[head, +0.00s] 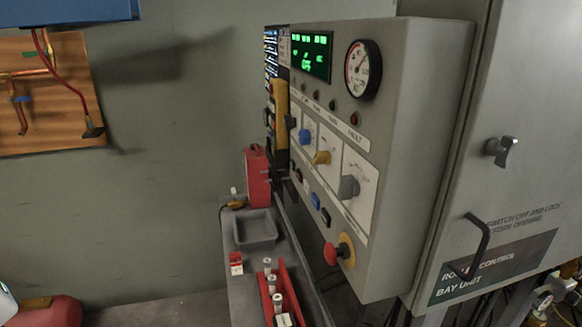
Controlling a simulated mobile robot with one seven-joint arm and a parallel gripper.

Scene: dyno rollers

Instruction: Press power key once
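The grey control panel (385,215) stands right of centre in the head view, its face turned to the left. It carries a lit green display (311,54), a blue knob (306,137), a yellow knob (322,157) and a grey knob (348,187). Below the knobs is a slanted row of small keys, including a blue key (315,200) and a dark key (325,216). The labels are too small to read, so I cannot tell which control is the power key. My gripper is not in view.
A red mushroom button on yellow (338,251) sits low on the panel. A cabinet (500,90) with protruding handles stands right. A yellow device (280,115) hangs behind the panel edge.

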